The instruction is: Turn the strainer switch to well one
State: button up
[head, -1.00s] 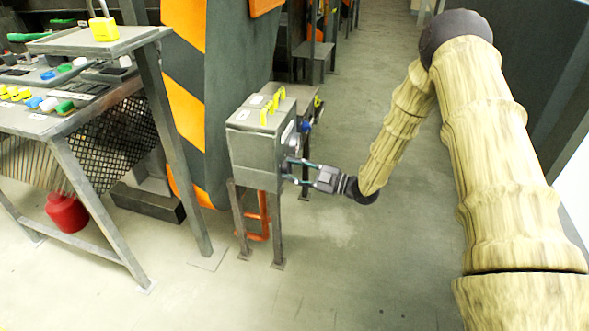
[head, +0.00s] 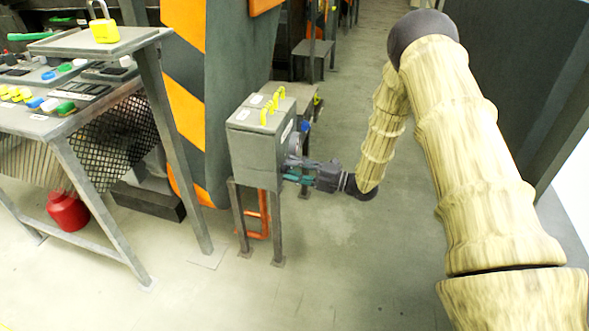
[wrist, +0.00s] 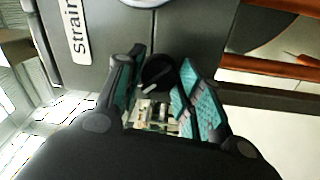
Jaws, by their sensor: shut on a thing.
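The strainer switch box (head: 255,150) is a grey metal box on legs in the middle of the head view. Its face also shows in the wrist view (wrist: 185,35), with a white label (wrist: 75,32) reading "Strain", the rest cut off. The switch is a round black knob (wrist: 157,72) with a light pointer mark. My gripper (head: 290,170) is at the box's right face in the head view. In the wrist view its teal-padded fingers (wrist: 160,95) stand on either side of the knob and are shut on it. Any well-one marking is not legible.
Yellow handles (head: 272,105) sit on top of the box. Orange pipes (wrist: 270,70) run beside it in the wrist view. A control table (head: 90,160) with coloured buttons stands at the left. The floor to the right of the box is clear.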

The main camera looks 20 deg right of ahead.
jog(key=shift+f, duration=0.1)
dwell(0.3)
jog(key=o, duration=1)
jog(key=v, duration=1.2)
